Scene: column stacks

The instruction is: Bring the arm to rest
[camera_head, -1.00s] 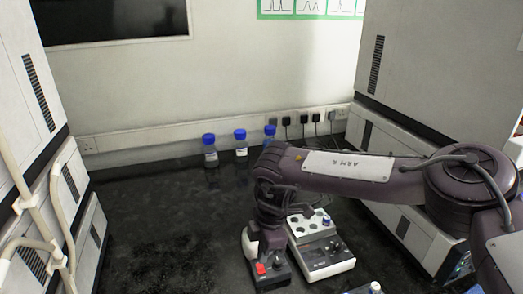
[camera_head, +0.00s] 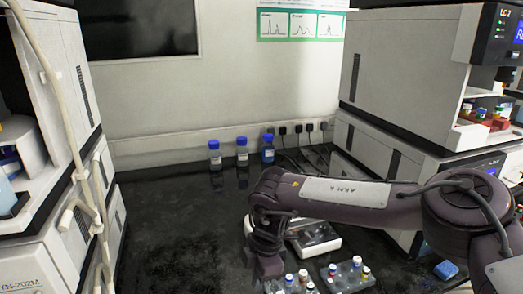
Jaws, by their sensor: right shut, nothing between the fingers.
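Whether the fingertips touch anything below cannot be told. My left gripper is not in view.
Two grey racks with small capped vials, the left (camera_head: 290,288) and the right (camera_head: 350,277), stand at the front. Three blue-capped bottles (camera_head: 242,155) stand by the back wall. Instrument stacks flank the dark bench (camera_head: 170,235), whose left middle is clear.

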